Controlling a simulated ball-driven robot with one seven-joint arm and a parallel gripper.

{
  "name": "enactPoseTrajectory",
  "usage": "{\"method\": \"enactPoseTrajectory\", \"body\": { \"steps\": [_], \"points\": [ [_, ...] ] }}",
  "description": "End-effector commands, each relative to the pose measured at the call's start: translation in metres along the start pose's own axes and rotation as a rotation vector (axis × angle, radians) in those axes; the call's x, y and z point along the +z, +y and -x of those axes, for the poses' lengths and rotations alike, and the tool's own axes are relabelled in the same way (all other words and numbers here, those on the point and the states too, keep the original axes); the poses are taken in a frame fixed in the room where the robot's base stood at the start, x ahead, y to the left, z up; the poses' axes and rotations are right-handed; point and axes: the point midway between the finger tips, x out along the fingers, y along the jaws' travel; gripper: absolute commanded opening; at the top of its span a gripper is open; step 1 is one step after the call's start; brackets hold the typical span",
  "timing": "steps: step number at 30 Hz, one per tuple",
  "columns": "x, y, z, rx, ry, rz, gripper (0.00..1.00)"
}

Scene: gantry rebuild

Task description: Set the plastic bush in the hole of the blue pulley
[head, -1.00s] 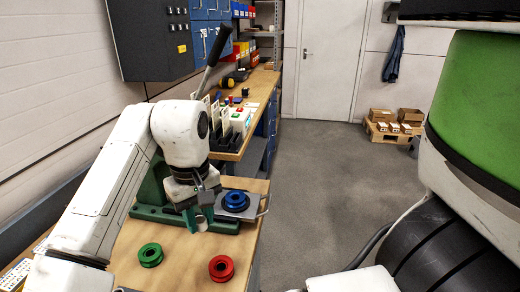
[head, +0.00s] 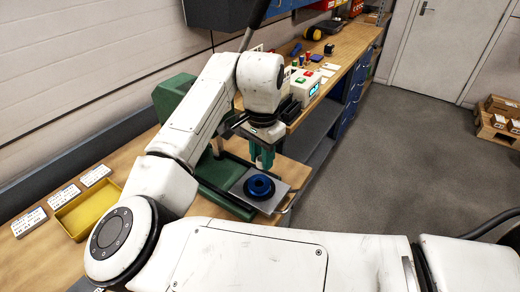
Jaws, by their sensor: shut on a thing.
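The blue pulley (head: 259,188) lies flat on a grey plate (head: 284,190) of the green press, its dark hole facing up. My gripper (head: 265,163), with green fingers pointing down, is just above the pulley's far side in the picture and looks apart from it. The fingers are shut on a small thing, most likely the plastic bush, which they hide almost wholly. I see no bush elsewhere, and none shows in the pulley's hole.
The green press (head: 180,100) stands close on the left. A yellow tray (head: 88,212) and white label cards (head: 62,196) lie on the bench at left. My own arm covers the bench's near part.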

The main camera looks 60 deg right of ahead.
Motion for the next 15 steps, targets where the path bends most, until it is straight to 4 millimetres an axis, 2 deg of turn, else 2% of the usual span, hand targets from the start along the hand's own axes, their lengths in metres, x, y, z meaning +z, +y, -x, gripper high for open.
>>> {"method": "enactPoseTrajectory", "body": {
  "steps": [6, 15],
  "points": [
    [0.0028, -0.0063, -0.0017, -0.003, -0.001, -0.093, 0.01],
    [0.0027, -0.0062, -0.0066, -0.003, -0.001, -0.096, 0.01]
  ]
}}
